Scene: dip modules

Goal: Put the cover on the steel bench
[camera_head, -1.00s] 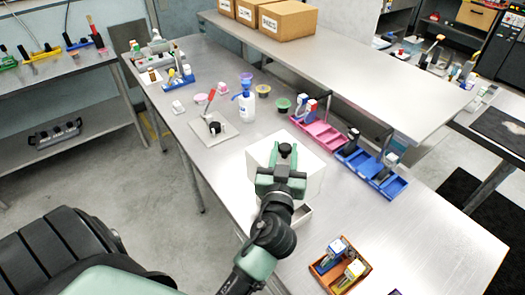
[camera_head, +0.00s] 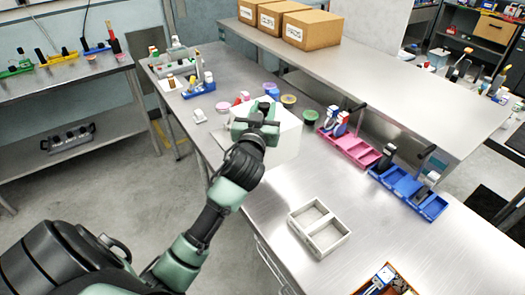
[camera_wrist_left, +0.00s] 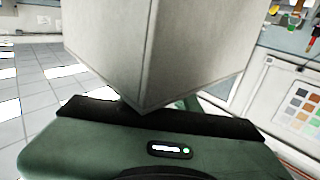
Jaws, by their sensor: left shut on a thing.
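The cover (camera_head: 282,140) is a white box shape. My left gripper (camera_head: 258,122) is shut on its top and holds it over the left middle of the steel bench (camera_head: 250,205). In the left wrist view the cover (camera_wrist_left: 155,50) fills the upper middle, with one corner towards the gripper body. In the head view I cannot tell how high its lower edge is above the bench. A white two-compartment tray (camera_head: 321,256) sits uncovered and empty on the bench, nearer to me. My right gripper is not in view.
Small coloured pots (camera_head: 311,117) and a blue-topped bottle (camera_head: 271,90) stand behind the cover. Pink bins (camera_head: 355,150) and blue bins (camera_head: 428,205) line the shelf's foot. An orange tray (camera_head: 388,281) lies at the front. The bench around the white tray is clear.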

